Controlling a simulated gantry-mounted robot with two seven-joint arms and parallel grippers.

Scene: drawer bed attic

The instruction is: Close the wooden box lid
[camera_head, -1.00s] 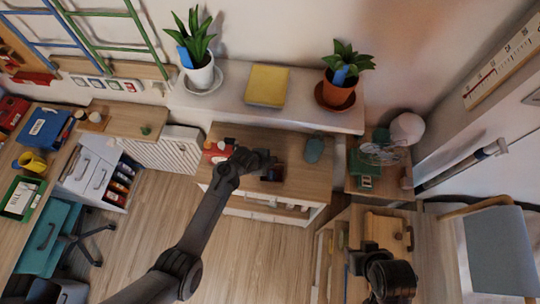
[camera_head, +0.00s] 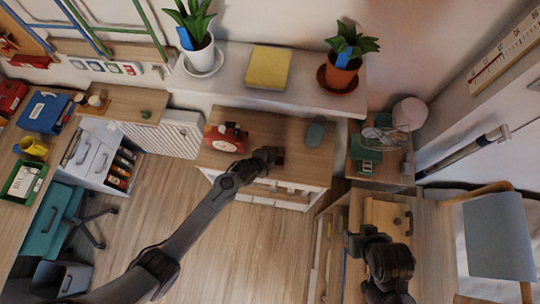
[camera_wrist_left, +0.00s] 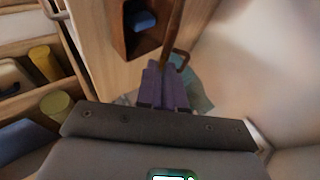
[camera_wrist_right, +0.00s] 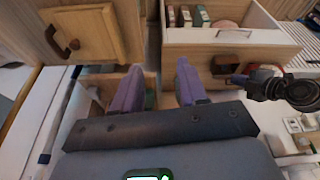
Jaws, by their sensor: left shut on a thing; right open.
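The small dark brown wooden box (camera_wrist_left: 130,42) stands open on the dresser top, with a blue thing (camera_wrist_left: 142,20) inside. Its lid (camera_wrist_left: 174,32) shows edge-on as a thin brown strip, standing up beside the opening. My left gripper (camera_wrist_left: 164,68) is shut on the lid's near edge, as far as the left wrist view shows. In the head view the box (camera_head: 279,154) is a small dark red-brown patch beside my left gripper (camera_head: 266,156). The right wrist view also shows the box (camera_wrist_right: 230,66). My right gripper (camera_wrist_right: 158,78) is open and empty, away from the box.
A red telephone-like object (camera_head: 225,138) and a grey-green object (camera_head: 316,132) stand on the dresser (camera_head: 270,125). A ledge with plants and a yellow book (camera_head: 268,67) runs behind. A wooden cabinet with a handle (camera_wrist_right: 88,32) is near my right gripper. Floor in front is clear.

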